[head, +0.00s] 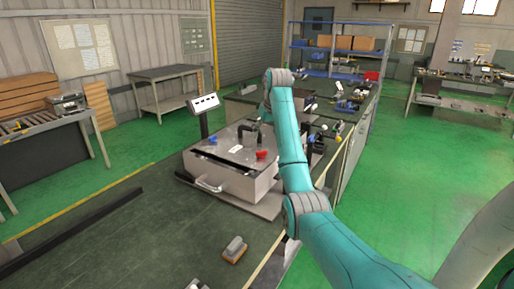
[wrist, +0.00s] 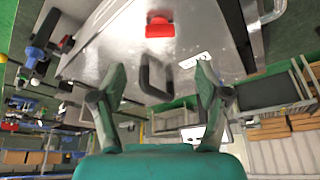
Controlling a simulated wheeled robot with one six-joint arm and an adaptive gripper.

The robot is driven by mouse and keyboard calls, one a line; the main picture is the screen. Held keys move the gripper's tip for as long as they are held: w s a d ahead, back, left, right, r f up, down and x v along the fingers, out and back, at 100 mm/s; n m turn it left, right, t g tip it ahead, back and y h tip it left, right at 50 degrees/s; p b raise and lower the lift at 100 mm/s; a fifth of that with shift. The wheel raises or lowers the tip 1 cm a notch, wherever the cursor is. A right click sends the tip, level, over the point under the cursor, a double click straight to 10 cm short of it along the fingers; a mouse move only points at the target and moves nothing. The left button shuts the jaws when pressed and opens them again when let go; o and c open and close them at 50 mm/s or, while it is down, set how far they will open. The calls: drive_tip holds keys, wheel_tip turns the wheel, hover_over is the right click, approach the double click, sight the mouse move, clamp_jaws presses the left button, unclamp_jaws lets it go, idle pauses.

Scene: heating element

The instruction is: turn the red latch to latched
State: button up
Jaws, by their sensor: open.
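The red latch (head: 262,154) is a small red piece near the front right edge of the lid of a grey metal box (head: 235,180). In the wrist view the red latch (wrist: 160,27) shows at the top middle, beyond the fingertips and clear of them. My gripper (wrist: 160,72) is open and empty, its two fingers spread above the lid. A black handle (wrist: 147,82) on the lid appears between the fingers; I cannot tell the gap to it. In the head view my arm hides most of the gripper. A blue latch (head: 212,139) is on the lid's left side.
A white label (wrist: 195,60) lies on the lid near the black handle. A panel on a post (head: 204,104) stands behind the box at left. A wooden-backed brush (head: 235,248) lies on the table in front. Several small items crowd the bench behind my arm.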

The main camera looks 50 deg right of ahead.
sight(262, 152)
drive_tip(key=x, duration=1)
drive_tip(key=shift+f, duration=0.2)
drive_tip(key=shift+c, duration=0.3)
drive_tip(key=c, duration=1.1)
